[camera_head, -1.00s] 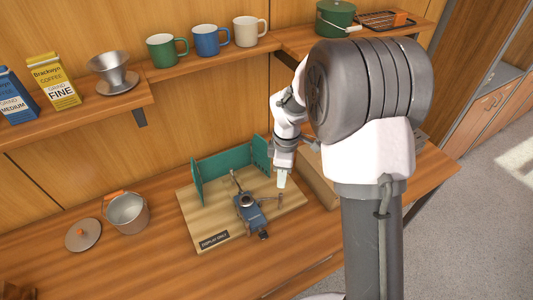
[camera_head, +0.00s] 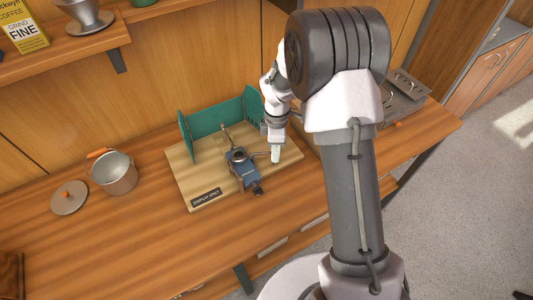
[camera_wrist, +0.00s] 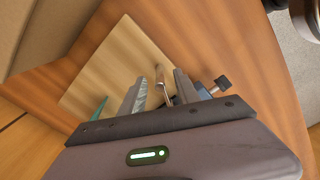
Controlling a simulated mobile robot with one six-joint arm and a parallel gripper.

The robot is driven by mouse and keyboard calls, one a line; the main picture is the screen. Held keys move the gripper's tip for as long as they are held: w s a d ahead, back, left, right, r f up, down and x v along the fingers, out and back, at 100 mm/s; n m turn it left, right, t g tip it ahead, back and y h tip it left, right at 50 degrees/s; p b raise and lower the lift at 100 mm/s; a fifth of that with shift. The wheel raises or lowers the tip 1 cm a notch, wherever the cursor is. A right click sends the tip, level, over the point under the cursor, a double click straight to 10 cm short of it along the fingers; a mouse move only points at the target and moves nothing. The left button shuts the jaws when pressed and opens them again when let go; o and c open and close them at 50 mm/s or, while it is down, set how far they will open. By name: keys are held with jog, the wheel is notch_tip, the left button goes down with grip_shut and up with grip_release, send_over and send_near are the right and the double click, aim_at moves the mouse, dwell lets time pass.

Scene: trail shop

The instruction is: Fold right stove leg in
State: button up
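The small blue-grey stove (camera_head: 243,172) sits on a pale wooden display board (camera_head: 206,176). One thin leg (camera_head: 226,136) points toward the back, and the right leg (camera_head: 262,154) sticks out toward my gripper (camera_head: 276,155). My gripper points down over the board's right part, at the right leg's outer end. In the wrist view, my gripper (camera_wrist: 160,92) has its fingers apart, with the right leg (camera_wrist: 161,76) showing between them, closer to the right finger. I cannot tell whether they touch. The stove body is mostly hidden there; its dark knob (camera_wrist: 222,82) shows.
A green folding windscreen (camera_head: 210,122) stands along the board's back. A metal pot (camera_head: 116,177) and its lid (camera_head: 69,197) are on the counter (camera_head: 130,235) at left. A grey metal unit (camera_head: 403,98) is at the right. The counter front is clear.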

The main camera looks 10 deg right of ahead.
grip_shut()
jog(key=shift+s, duration=0.1)
jog(key=shift+s+a, duration=0.15)
jog(key=shift+s, duration=0.35)
jog(key=shift+s+a, duration=0.15)
jog(key=shift+s, duration=0.35)
jog(key=shift+s+a+b, duration=0.4)
jog(key=shift+s+a, duration=0.2)
jog(key=shift+s, duration=0.3)
